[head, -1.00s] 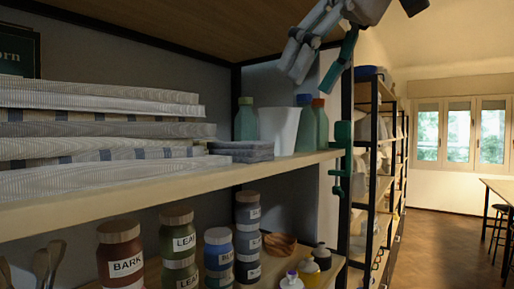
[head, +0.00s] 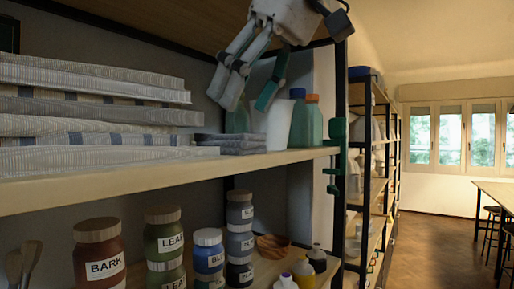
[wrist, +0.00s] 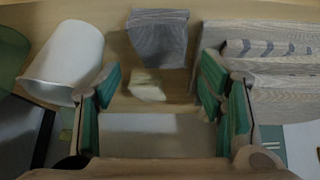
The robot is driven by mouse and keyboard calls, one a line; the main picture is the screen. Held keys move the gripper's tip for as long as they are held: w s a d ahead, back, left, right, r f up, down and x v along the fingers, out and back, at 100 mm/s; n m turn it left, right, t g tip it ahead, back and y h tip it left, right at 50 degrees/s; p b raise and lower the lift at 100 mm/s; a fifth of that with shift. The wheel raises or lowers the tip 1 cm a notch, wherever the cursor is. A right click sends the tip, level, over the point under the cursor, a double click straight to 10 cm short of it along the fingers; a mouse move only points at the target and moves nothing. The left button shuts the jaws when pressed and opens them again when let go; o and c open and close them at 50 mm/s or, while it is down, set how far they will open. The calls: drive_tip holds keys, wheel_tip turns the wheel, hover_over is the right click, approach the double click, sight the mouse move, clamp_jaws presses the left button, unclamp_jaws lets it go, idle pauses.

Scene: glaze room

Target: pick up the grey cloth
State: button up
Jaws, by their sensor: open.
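The grey cloth (head: 235,144) is a small, flat folded stack on the upper shelf, just right of the tall pile of striped textiles. In the wrist view the grey cloth (wrist: 158,38) lies at the top centre, beyond the fingertips. My gripper (head: 246,92) hangs above the cloth, apart from it, with its fingers pointing down. In the wrist view my gripper (wrist: 157,88) has its green-padded fingers spread wide with no cloth between them.
A pile of striped textiles (head: 90,105) fills the shelf's left. A white cup (head: 279,126) and green bottles (head: 310,122) stand right of the cloth. In the wrist view the cup (wrist: 66,62) and a small pale object (wrist: 147,86) show. Labelled jars (head: 98,255) stand on the shelf below.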

sight(230, 144)
drive_tip(key=shift+s+p+x, duration=0.2)
drive_tip(key=shift+p+x, duration=0.1)
drive_tip(key=shift+x, duration=2.4)
drive_tip(key=shift+d+f, duration=0.2)
drive_tip(key=c, duration=1)
drive_tip(key=shift+o, duration=0.2)
drive_tip(key=shift+r, duration=0.15)
